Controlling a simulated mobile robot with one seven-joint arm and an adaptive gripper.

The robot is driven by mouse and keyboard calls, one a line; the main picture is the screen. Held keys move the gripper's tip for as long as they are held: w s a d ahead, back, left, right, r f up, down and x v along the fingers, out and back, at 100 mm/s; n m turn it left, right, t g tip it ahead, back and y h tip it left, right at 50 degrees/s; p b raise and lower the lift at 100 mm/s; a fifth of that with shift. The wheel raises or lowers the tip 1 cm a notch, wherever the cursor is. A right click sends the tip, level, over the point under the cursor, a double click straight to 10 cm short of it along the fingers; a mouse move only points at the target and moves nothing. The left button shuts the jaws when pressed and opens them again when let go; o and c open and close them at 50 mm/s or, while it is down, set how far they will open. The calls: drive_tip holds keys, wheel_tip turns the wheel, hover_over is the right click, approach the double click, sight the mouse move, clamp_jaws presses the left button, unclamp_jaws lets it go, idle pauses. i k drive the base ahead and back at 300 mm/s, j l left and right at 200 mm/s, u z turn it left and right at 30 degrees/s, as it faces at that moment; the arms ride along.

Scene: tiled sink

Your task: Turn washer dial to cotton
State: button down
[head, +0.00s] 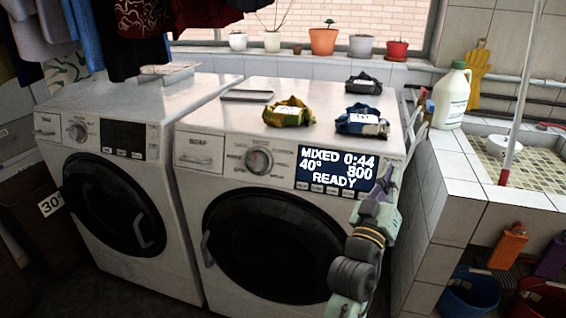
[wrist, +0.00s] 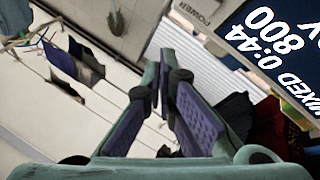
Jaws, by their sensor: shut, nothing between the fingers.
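The right washer (head: 225,210) has a round grey dial (head: 259,160) on its panel. Its lit display (head: 337,169) reads MIXED, 0:44, 40°, 800, READY. My gripper (head: 386,180) is at the right end of that panel, just right of the display and well right of the dial. It is shut and empty. In the wrist view its fingers (wrist: 167,62) meet near the tips, and the display (wrist: 272,40) shows tilted at upper right. The dial does not show clearly in the wrist view.
A second washer (head: 120,180) with its own dial (head: 77,131) stands at left. Yellow (head: 289,112), blue (head: 362,121) and dark (head: 363,84) bundles lie on the right washer. A tiled sink (head: 500,160) and white jug (head: 453,96) are at right. Clothes hang upper left.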

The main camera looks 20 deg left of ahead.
sight(256, 162)
drive_tip(key=i+j+u, duration=0.1)
drive_tip(key=u, duration=0.3)
drive_tip(key=i+u, duration=0.1)
drive_tip(key=u, duration=0.25)
